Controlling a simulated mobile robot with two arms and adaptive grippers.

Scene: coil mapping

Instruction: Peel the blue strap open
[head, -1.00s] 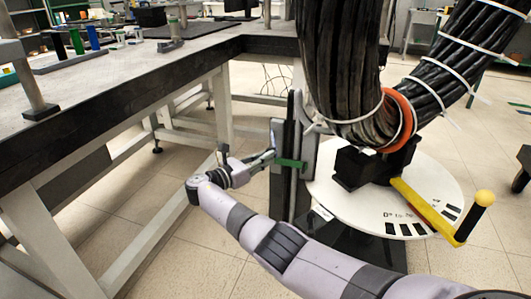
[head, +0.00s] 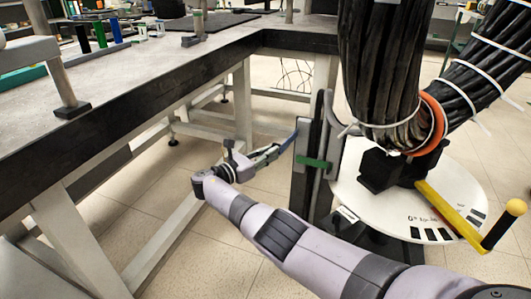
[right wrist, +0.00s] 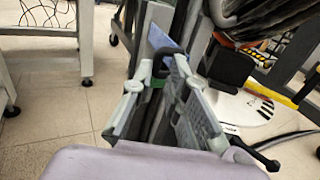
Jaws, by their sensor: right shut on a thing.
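The blue strap (head: 289,142) runs at a slant from the dark upright post to the tip of my right gripper (head: 276,151). My right gripper is shut on the strap's near end, a short way left of the post. In the right wrist view the blue strap (right wrist: 161,36) shows as a flat piece beyond the fingertips (right wrist: 160,69); the exact grip between the fingers is partly hidden. A green strap (head: 313,163) lies across the post just below and right of the blue one. My left gripper is not in view.
The post stands beside a white round base (head: 350,190) with a yellow crank arm (head: 447,206). A thick black cable bundle (head: 385,60) rises above it. A workbench (head: 150,85) fills the left. Tiled floor is open between bench and post.

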